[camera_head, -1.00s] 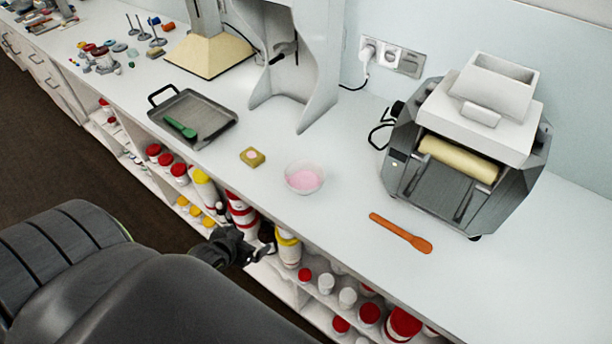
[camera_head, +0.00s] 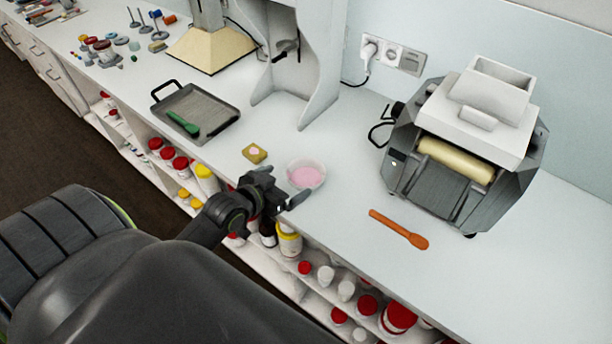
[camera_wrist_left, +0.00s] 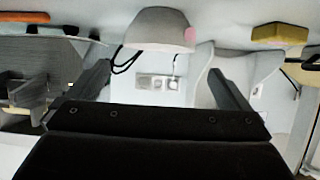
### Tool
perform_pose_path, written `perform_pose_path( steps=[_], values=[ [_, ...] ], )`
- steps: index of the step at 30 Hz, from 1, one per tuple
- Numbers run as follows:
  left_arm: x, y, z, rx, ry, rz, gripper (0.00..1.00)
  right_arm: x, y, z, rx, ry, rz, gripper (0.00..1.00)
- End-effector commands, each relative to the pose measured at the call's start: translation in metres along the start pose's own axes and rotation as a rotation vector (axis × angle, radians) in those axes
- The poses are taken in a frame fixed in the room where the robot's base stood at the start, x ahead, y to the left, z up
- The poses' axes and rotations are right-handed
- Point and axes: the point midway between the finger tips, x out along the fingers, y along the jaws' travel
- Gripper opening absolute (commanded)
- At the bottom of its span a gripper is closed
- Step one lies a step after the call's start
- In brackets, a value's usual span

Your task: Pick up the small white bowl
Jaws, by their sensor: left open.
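The small white bowl (camera_head: 306,174) stands upright on the white counter near its front edge, with something pink inside. My left gripper (camera_head: 281,187) is just in front and to the left of the bowl, at the counter's edge. Its jaws are open and hold nothing. In the left wrist view, which is upside down, the bowl (camera_wrist_left: 157,28) shows beyond and between the two spread fingers of the gripper (camera_wrist_left: 159,70). My right gripper is in neither view.
A yellow block (camera_head: 255,154) lies left of the bowl. An orange spatula (camera_head: 399,229) lies to the right, before the grey and white mill (camera_head: 440,175). A tray (camera_head: 203,108) with a green scraper (camera_head: 183,123) is farther left. Shelves with jars are below the counter.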

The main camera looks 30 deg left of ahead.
Motion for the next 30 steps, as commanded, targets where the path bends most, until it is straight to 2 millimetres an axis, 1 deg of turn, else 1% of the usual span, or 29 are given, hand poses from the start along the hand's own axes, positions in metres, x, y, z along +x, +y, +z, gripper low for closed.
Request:
perform_pose_path(
  steps=[1,3,6,14,17,24,30],
  values=[
    [0.01,0.001,-0.002,-0.005,0.001,0.001,1.0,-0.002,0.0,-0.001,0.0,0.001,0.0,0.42],
    [0.021,0.001,-0.001,-0.004,0.0,0.001,1.0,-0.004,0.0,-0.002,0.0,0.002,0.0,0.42],
    [0.032,0.001,-0.001,-0.003,0.001,0.0,1.0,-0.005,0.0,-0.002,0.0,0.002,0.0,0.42],
    [0.046,0.0,0.0,-0.001,-0.001,0.0,1.0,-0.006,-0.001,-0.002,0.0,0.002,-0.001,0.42],
    [0.057,0.0,-0.001,-0.003,0.001,0.001,1.0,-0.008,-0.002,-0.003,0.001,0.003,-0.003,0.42],
    [0.088,0.0,-0.001,-0.002,0.001,0.0,1.0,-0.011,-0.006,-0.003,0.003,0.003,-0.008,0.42],
    [0.1,0.001,0.0,-0.001,0.0,0.001,1.0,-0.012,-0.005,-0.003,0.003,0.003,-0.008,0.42]
  ],
)
